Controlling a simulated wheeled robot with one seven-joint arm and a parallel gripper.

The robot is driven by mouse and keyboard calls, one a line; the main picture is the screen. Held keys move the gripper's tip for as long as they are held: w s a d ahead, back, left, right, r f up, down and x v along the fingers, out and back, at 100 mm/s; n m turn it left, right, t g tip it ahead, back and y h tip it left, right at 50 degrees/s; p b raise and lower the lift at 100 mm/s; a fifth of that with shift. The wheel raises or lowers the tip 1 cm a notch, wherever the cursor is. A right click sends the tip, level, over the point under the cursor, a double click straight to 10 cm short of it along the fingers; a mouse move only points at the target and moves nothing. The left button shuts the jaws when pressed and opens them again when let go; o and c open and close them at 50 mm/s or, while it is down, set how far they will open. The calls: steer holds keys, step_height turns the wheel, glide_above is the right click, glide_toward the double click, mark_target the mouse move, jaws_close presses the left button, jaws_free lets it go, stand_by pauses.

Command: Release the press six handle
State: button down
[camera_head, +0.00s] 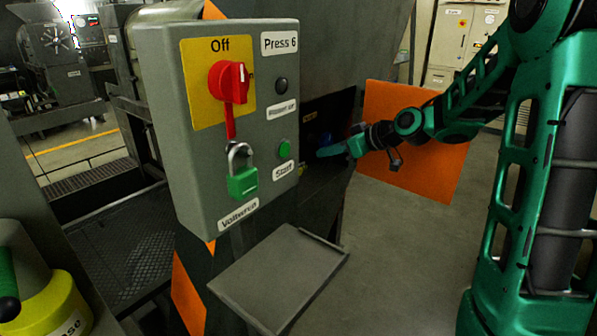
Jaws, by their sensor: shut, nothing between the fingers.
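The press six control box (165,120) is a grey cabinet labelled "Press 6". Its red rotary handle (229,82) sits on a yellow plate marked "Off". A red tag or hasp hangs down from the handle, and a green padlock (243,181) with a metal shackle hangs at its lower end. My gripper (330,151) is at the end of my green arm, right of the box, by a dark opening in the machine. It is shut and apart from the handle and padlock. Its fingertips are small in view and lie close to the box's right edge.
A green start button (284,149) and a dark button (281,86) are on the box face. A grey tray (280,278) juts out below. An orange panel (420,150) stands behind my arm. A yellow-green container (50,305) is at lower left.

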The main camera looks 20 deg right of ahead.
steer(key=shift+s+d+f+x, duration=0.2)
steer(key=shift+f+x, duration=0.25)
steer(key=shift+x, duration=1.7)
steer(key=shift+s+d+f+x, duration=0.1)
steer(key=shift+s+f+x, duration=0.25)
steer(key=shift+x, duration=1.8)
steer(key=shift+s+d+f+x, duration=0.1)
steer(key=shift+f+x, duration=0.4)
steer(key=shift+x, duration=1.65)
